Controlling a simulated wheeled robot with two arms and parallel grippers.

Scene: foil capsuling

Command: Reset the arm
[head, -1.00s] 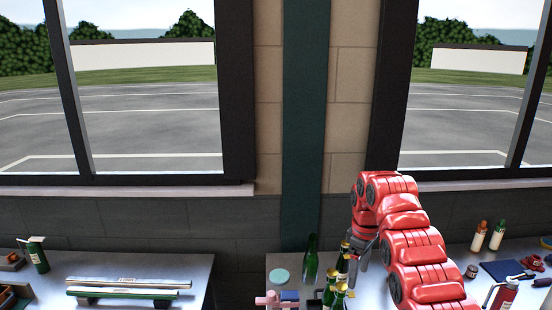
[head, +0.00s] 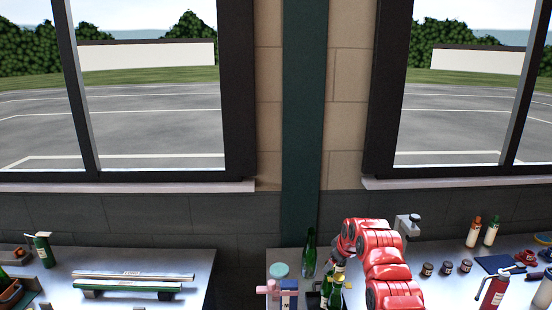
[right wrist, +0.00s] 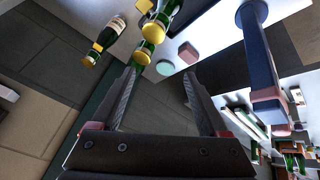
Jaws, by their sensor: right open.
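My right arm (head: 380,262) is red and bent over the right-hand bench in the head view. Its gripper shows clearly in the right wrist view (right wrist: 158,78): the two dark fingers stand apart with nothing between them. Green bottles with gold tops (head: 335,288) stand close beside the arm's end in the head view. They also show beyond the fingertips in the right wrist view (right wrist: 148,52), apart from the fingers as far as I can tell. The gripper's jaws are hidden or too small to tell in the head view. My left gripper is in neither view.
A plain green bottle (head: 309,252) stands behind the group. Small jars (head: 446,268) and a red bottle (head: 494,290) stand to the right. A gap separates the left bench (head: 195,270).

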